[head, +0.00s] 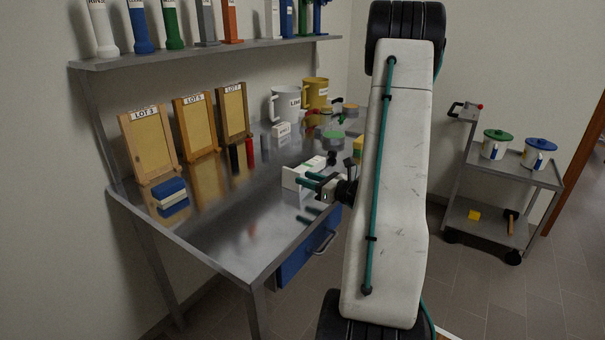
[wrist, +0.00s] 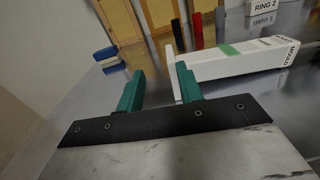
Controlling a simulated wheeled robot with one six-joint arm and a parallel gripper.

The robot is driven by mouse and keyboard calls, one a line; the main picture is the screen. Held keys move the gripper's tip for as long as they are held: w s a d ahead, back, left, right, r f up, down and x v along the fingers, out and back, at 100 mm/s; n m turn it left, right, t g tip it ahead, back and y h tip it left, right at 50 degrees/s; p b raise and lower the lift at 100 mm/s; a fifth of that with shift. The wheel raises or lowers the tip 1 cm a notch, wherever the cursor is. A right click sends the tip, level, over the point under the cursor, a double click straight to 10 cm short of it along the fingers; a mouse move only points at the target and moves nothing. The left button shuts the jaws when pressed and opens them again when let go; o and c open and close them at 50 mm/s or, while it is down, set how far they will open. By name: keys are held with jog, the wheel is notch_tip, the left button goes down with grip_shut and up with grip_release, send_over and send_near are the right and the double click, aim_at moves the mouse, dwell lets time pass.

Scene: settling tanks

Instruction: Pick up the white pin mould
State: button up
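The white pin mould (head: 299,174) lies on the steel bench near its front edge. In the wrist view the mould (wrist: 238,64) is a long white block with a green band, a printed label and a thin upright plate at its near end. My gripper (head: 311,182) is low over the bench beside that near end. In the wrist view its teal fingers (wrist: 158,88) are spread apart with nothing clasped. The plate's lower part is partly hidden behind the right finger, and I cannot tell whether they touch.
A blue-and-white block (head: 171,194) lies at the left of the bench (head: 235,255). Wooden lot boards (head: 148,145) stand along the back. Black and red cylinders (head: 250,152) and a small white ring block (head: 281,129) stand beyond the mould. The bench's front left is clear.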

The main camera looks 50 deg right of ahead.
jog(key=shift+w+a, duration=0.15)
jog(key=shift+w, duration=1)
jog(key=w, duration=0.5)
jog(key=shift+w, duration=0.3)
grip_shut()
